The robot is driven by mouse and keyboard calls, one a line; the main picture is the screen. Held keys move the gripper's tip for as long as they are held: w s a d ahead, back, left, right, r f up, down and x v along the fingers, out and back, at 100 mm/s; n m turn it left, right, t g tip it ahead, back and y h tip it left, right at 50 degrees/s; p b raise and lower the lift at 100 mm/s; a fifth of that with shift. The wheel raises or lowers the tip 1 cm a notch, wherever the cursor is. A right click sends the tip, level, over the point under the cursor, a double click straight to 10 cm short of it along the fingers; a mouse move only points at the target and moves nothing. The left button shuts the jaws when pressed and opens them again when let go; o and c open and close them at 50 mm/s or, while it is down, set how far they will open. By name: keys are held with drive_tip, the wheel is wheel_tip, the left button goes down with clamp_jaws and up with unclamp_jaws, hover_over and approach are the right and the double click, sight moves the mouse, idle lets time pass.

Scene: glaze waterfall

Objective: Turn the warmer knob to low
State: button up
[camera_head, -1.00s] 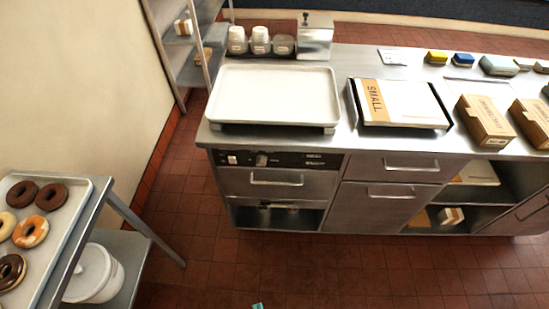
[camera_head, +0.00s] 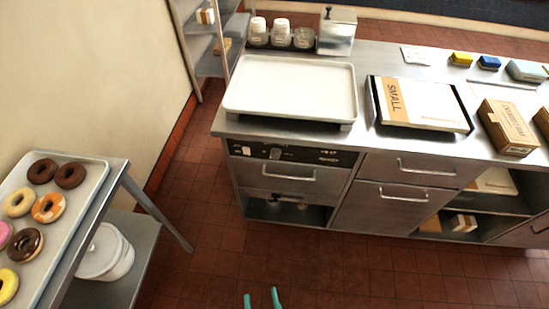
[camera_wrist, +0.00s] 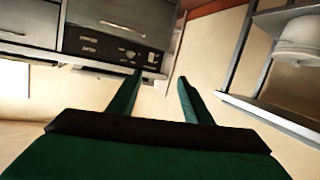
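The warmer knob (camera_head: 275,153) is a small knob on the black control panel (camera_head: 300,156) at the front left of the steel counter, with a white switch (camera_head: 246,150) to its left. In the wrist view the panel (camera_wrist: 92,43) shows turned over beyond the fingers, with the knob (camera_wrist: 130,54) near its right end. My gripper (camera_head: 262,297) shows as two teal fingertips at the bottom edge of the head view, well short of the counter. In the wrist view my gripper (camera_wrist: 158,82) has its green fingers apart with nothing between them. The knob's exact setting is too small to read.
A white tray (camera_head: 290,88) sits on the counter above the panel. A drawer handle (camera_head: 288,174) juts out below it. A steel table (camera_head: 125,168) with a tray of donuts and a white bucket (camera_head: 105,252) stands at left. The red floor before the counter is clear.

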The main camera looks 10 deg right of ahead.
drive_tip(key=w+f+n, duration=0.7)
drive_tip(key=w, duration=0.2)
drive_tip(key=n+t+h, duration=0.1)
drive_tip(key=n+h, duration=0.6)
drive_tip(key=n, duration=0.6)
approach(275, 157)
drive_tip(key=x, duration=0.8)
drive_tip(key=shift+w+d+f, duration=0.1)
drive_tip(key=shift+w+f, duration=0.05)
drive_tip(key=shift+w, duration=0.2)
drive_tip(key=c, duration=1.1)
